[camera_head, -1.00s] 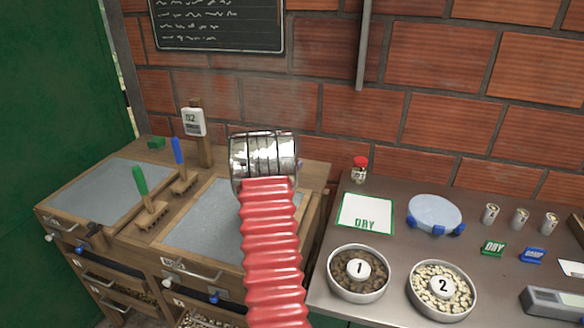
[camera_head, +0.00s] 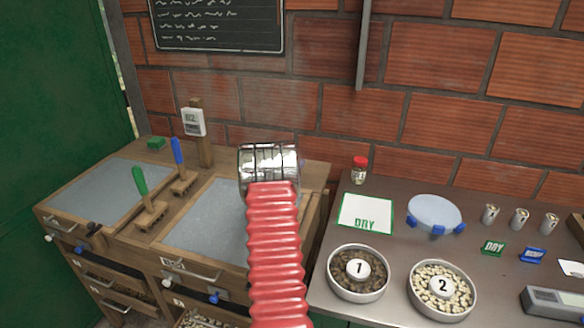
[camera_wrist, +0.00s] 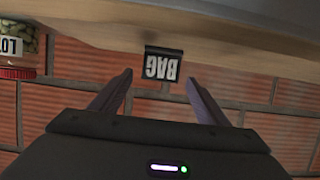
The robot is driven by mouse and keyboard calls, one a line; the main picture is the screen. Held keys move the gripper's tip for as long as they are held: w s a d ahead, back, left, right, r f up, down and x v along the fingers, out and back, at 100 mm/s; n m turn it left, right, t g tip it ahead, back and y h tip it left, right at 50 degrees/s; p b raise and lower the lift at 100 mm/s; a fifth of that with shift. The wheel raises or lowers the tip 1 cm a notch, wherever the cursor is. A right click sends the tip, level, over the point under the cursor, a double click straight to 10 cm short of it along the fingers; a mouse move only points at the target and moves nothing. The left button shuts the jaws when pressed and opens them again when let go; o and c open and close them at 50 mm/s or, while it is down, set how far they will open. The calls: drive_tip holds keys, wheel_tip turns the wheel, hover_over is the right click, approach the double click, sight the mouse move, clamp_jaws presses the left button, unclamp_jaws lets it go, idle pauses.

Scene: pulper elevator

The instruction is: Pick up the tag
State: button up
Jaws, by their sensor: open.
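A small dark tag with the white word BAG (camera_wrist: 163,64) shows in the wrist view, upside down, against the edge of a wooden surface. My gripper (camera_wrist: 159,77) is open in the wrist view, with one finger on each side of the tag in the picture. Nothing is held, and I cannot tell how far the tag is from the fingertips. In the head view my arm covers the gripper, and the BAG tag is hidden. A green DRY tag (camera_head: 492,248) and a blue tag (camera_head: 533,255) lie on the metal counter.
A wooden bench (camera_head: 120,232) with rakes stands left. The metal counter (camera_head: 400,262) holds bowl 1 (camera_head: 358,292), bowl 2 (camera_head: 441,309), a DRY sheet (camera_head: 366,214), a blue-footed dish (camera_head: 434,212) and a red-lidded jar (camera_head: 359,173). A brick wall (camera_head: 430,110) closes the back.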

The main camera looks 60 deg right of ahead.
drive_tip(key=shift+c, duration=0.6)
drive_tip(key=c, duration=1)
drive_tip(key=shift+r, duration=0.1)
wheel_tip(320, 180, up, 10)
